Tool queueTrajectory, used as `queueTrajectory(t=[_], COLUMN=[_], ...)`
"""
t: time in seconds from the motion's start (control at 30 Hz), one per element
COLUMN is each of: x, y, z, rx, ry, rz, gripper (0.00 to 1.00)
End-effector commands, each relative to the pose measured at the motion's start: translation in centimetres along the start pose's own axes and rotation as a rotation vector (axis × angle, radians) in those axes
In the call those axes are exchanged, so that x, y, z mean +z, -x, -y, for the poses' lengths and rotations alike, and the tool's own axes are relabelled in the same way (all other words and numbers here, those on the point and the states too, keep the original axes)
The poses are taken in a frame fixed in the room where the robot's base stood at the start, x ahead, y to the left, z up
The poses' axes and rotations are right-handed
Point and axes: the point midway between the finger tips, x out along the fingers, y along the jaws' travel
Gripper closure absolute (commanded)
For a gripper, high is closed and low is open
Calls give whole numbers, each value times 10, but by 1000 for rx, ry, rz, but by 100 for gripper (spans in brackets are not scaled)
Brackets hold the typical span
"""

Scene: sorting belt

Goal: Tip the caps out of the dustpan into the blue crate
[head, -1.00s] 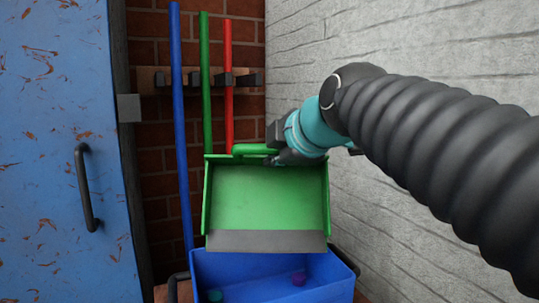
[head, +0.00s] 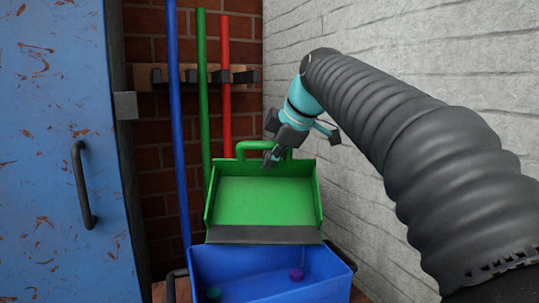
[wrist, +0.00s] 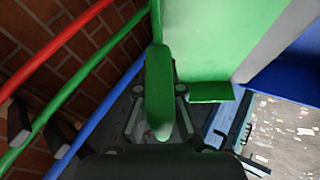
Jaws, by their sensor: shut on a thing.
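My gripper (head: 270,160) is shut on the handle of the green dustpan (head: 262,202); the handle also shows between my fingers in the wrist view (wrist: 160,95). The dustpan is tilted, its grey lip (head: 263,235) low and toward the blue crate (head: 255,290). The lip is at the crate's back rim; I cannot tell whether they touch. I see no caps on the pan's visible floor. A purple cap (head: 296,274) and a teal cap (head: 213,294) lie in the crate. The crate's front part is cut off by the picture edge.
Blue (head: 178,130), green (head: 203,110) and red (head: 226,90) poles stand at a wall rack (head: 160,77) behind, left of my gripper. A white brick wall (head: 420,60) is close on the right. A scuffed blue door (head: 50,190) with a black handle is on the left.

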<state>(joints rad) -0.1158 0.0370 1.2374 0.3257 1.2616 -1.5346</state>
Motion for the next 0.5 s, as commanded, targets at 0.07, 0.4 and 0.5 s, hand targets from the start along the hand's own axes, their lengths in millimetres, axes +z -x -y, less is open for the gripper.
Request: queueTrajectory(t=[0.07,0.4,0.5], x=[2,11,14], y=[-5,-26,-32], z=[-7,-17,-19], rx=[-39,-181,-220], ry=[-16,-76,-92], rz=[0,1,1], gripper=[100,100,100])
